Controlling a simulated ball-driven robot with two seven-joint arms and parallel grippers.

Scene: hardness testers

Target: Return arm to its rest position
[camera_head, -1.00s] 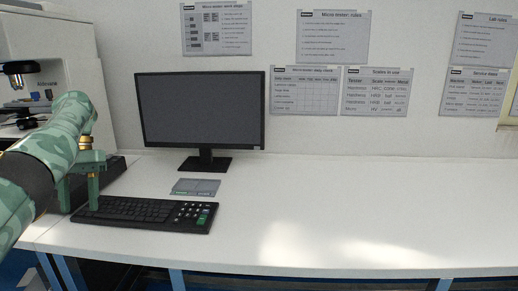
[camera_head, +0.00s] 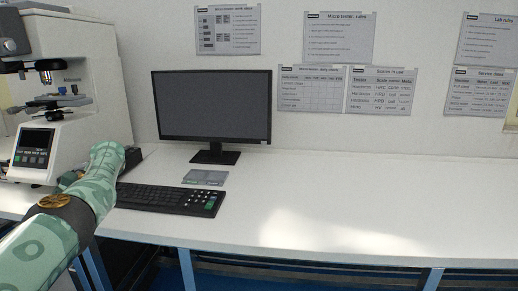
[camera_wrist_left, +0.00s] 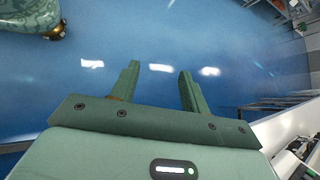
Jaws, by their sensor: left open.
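My left arm (camera_head: 75,220), green camouflage with a dark band, comes in from the lower left in the head view. Its far end is by the left end of the keyboard; the left gripper's fingers do not show clearly there. In the left wrist view, my left gripper (camera_wrist_left: 160,68) is open, with two green fingers apart and nothing between them. Blue floor lies behind the fingers. The right gripper is in neither view.
A hardness tester (camera_head: 85,80) stands at the left. A black keyboard (camera_head: 165,197), grey pad (camera_head: 205,177) and monitor (camera_head: 213,105) sit on the white table (camera_head: 370,200). The table's right part is clear. Its front edge is near my arm.

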